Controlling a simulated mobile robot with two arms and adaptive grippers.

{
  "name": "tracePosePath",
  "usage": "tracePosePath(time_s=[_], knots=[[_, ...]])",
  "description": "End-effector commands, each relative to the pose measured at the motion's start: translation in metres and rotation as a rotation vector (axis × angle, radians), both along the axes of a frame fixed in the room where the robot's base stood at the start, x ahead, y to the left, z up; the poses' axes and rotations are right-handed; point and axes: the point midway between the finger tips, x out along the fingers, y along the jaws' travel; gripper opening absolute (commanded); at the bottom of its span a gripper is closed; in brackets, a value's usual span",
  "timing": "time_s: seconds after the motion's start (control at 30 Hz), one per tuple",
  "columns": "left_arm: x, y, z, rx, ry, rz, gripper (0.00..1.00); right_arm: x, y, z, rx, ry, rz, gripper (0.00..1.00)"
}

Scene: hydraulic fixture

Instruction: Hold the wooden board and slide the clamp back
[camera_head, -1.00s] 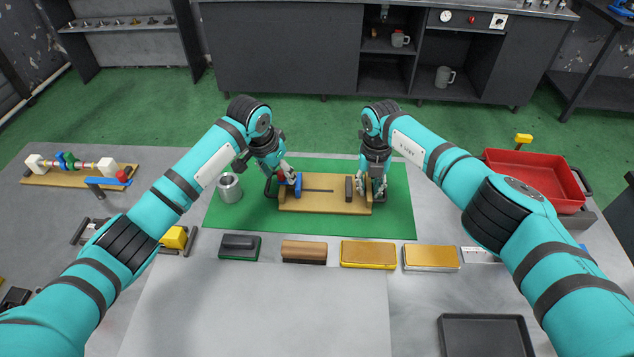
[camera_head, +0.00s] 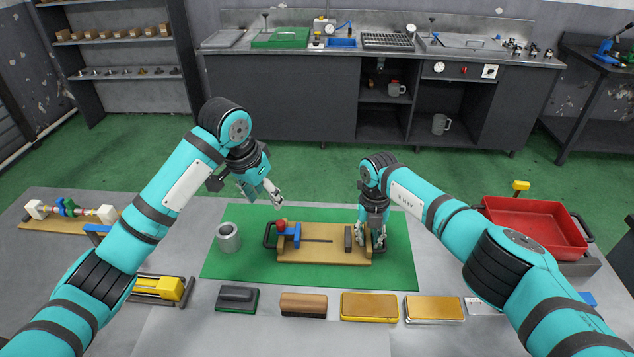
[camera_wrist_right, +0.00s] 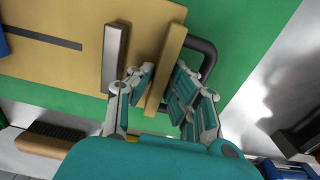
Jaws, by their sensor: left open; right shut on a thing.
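The wooden board (camera_head: 325,255) lies on the green mat (camera_head: 225,270), with a slot along its middle and a dark block (camera_head: 348,238) near its right end. The blue clamp (camera_head: 291,231) with a red knob (camera_head: 281,226) sits at the board's left end, left of the slot. My right gripper (camera_head: 372,240) is shut on the board's raised right end; the right wrist view shows its fingers on both sides of that wooden end piece (camera_wrist_right: 168,65). My left gripper (camera_head: 270,198) is open and empty, behind and above the clamp, apart from it.
A metal cup (camera_head: 228,238) stands on the mat left of the board. Brushes and blocks, including a brown brush (camera_head: 303,304) and a yellow block (camera_head: 369,306), line the front. A red bin (camera_head: 535,230) stands at right. The mat behind the board is clear.

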Motion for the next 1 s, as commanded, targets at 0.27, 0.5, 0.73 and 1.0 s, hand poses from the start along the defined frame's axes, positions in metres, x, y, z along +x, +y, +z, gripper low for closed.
tracePosePath(time_s=[0.27, 0.5, 0.73, 1.0], knots=[[0.0, 0.0, 0.0, 0.0, 0.0, 0.0, 0.49, 0.0, 0.0, 0.0, 0.0, -0.001, 0.0, 0.0], [0.0, 0.0, -0.001, 0.0, 0.0, 0.0, 0.49, 0.0, 0.0, 0.0, 0.0, -0.001, 0.0, 0.35], [0.0, 0.0, -0.001, 0.0, 0.0, 0.0, 0.49, 0.0, 0.0, 0.0, 0.0, 0.0, 0.0, 0.41], [0.0, 0.0, -0.001, 0.0, 0.0, 0.0, 0.49, 0.002, -0.001, 0.022, -0.001, -0.005, 0.0, 0.41]])
